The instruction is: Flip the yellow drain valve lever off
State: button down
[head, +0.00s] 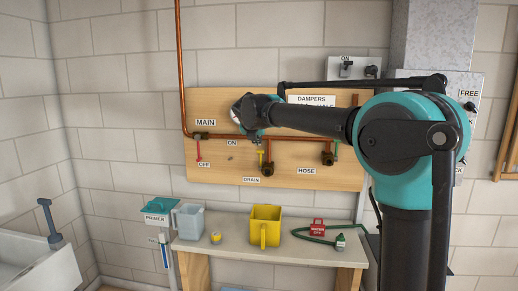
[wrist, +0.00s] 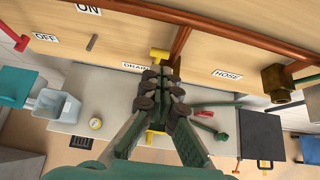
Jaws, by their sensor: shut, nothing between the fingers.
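The yellow drain valve lever (head: 260,159) is on the wooden board, beside a dark brass valve body (head: 268,169) and just above the DRAIN label (head: 251,180). Its yellow end (wrist: 158,54) shows in the wrist view just beyond my fingertips. My gripper (wrist: 160,76) is shut and empty, its fingers pointing at the lever. In the head view my gripper (head: 256,141) is just above the lever, partly hidden by my arm. I cannot tell whether the fingertips touch the lever. The fingers hide much of the drain valve in the wrist view.
A red MAIN lever (head: 198,150) hangs to the left, and the hose valve (head: 327,159) is to the right. Copper pipe (head: 225,136) runs across the board. Below, a bench (head: 225,246) holds a yellow pitcher (head: 265,226), a grey jug (head: 188,221) and a green hose (head: 315,238).

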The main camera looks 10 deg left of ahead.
jog(key=s+r, duration=0.1)
jog(key=r, duration=0.1)
jog(key=s+r, duration=0.2)
dwell(0.3)
